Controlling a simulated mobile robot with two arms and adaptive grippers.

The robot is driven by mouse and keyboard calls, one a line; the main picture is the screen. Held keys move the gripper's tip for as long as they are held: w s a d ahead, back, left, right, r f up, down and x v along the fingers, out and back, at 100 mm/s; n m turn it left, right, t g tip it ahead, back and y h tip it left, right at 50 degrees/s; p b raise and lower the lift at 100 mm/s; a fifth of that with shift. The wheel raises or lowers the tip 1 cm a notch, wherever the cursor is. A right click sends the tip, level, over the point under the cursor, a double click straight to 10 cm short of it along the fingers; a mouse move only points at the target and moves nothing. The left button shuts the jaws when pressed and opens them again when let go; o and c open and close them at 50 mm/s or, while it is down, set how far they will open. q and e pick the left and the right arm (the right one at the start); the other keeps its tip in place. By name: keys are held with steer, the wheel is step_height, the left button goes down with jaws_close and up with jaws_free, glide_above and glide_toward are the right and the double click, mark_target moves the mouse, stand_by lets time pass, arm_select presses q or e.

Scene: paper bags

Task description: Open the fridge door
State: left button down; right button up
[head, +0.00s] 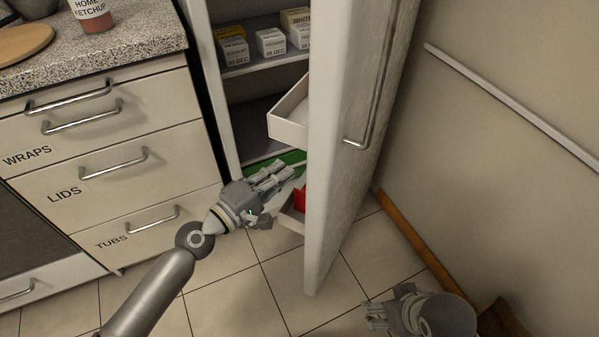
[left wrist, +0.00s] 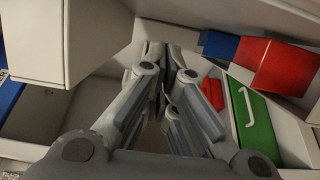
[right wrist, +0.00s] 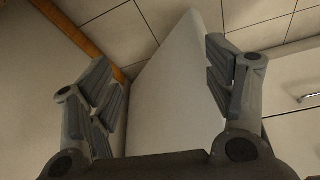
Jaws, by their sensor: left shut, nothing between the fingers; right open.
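The fridge interior (head: 262,85) shows shelves with small boxes. My left gripper (head: 285,178) is shut and empty, in the opening on the inner side of the door; whether it touches the door I cannot tell. It also shows in the left wrist view (left wrist: 165,55). My right gripper (head: 372,315) is open and empty, low at the right beyond the door. In the right wrist view the door (right wrist: 178,85) shows between its open fingers (right wrist: 160,75).
A door bin (head: 290,125) sits on the door's inner side. Red and green items (left wrist: 280,70) lie near my left gripper. Drawers (head: 100,165) under a counter stand at the left. A wall (head: 500,170) bounds the right. The tiled floor (head: 235,300) is clear.

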arm_select(q)
steer(key=shift+s+d+p, duration=0.2)
steer(key=shift+d+p, duration=0.1)
steer(key=shift+d, duration=0.45)
steer(key=shift+s+d+p, duration=0.2)
steer(key=shift+d+p, duration=0.05)
steer(key=shift+d, duration=0.45)
steer(key=shift+s+d+p, duration=0.2)
steer(key=shift+d+p, duration=0.1)
steer(key=shift+d, duration=0.45)
arm_select(e)
steer(key=shift+v, duration=0.9)
steer(key=shift+s+d, duration=0.1)
steer(key=shift+d, duration=0.05)
